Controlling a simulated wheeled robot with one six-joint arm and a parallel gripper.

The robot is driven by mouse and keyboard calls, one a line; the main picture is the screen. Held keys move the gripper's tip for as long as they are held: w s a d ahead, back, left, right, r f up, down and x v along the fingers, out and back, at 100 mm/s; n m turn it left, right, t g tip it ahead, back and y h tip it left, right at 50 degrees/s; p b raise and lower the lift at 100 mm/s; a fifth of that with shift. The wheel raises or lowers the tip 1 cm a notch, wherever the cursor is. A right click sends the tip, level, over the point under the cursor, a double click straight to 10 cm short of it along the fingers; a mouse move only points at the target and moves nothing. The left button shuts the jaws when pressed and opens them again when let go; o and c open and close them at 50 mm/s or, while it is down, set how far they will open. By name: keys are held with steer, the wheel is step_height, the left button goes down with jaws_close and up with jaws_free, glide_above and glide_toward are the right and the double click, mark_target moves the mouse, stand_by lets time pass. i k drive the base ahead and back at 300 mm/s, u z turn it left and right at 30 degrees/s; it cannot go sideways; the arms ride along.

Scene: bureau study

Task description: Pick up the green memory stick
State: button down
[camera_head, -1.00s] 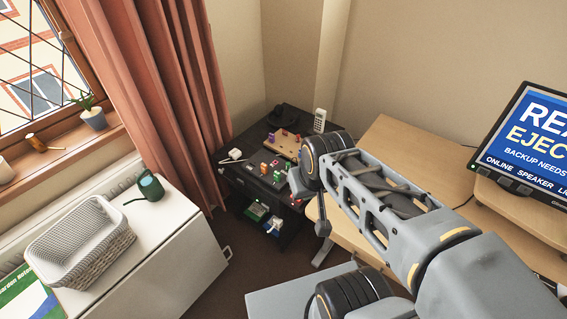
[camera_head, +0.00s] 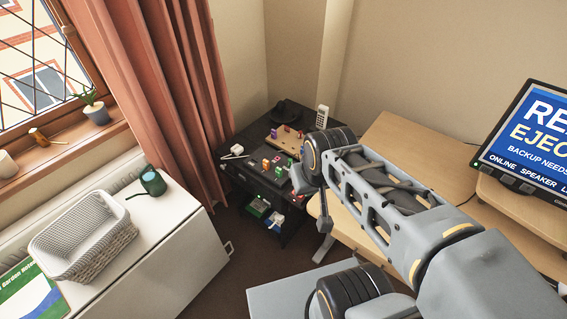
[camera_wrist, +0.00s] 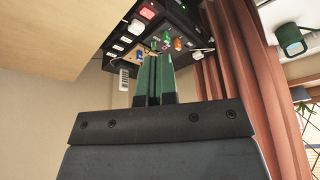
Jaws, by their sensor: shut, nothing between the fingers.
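The small green memory stick (camera_head: 276,160) appears to be among several small coloured sticks on the black cabinet (camera_head: 237,172) in the corner. A small green piece that looks like it also shows in the wrist view (camera_wrist: 177,43), beside an orange one. My gripper (camera_wrist: 153,60) has dark green fingers, shut together with nothing between them. Its tips point toward the group of sticks in the wrist view and lie close to the green piece in the picture, but I cannot tell the distance.
A wooden tray (camera_head: 287,138) and a white handset (camera_head: 322,117) stand at the back of the cabinet. A wooden desk (camera_head: 400,135) with a monitor (camera_head: 525,135) is at right. A white top with a grey basket (camera_head: 82,238) and a green mug (camera_head: 153,182) is at left.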

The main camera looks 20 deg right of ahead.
mark_target(279, 172)
steer(key=u, duration=0.05)
steer(key=k, duration=1.25)
steer(key=u, duration=0.5)
steer(key=i, duration=1.85)
steer(key=z, duration=0.75)
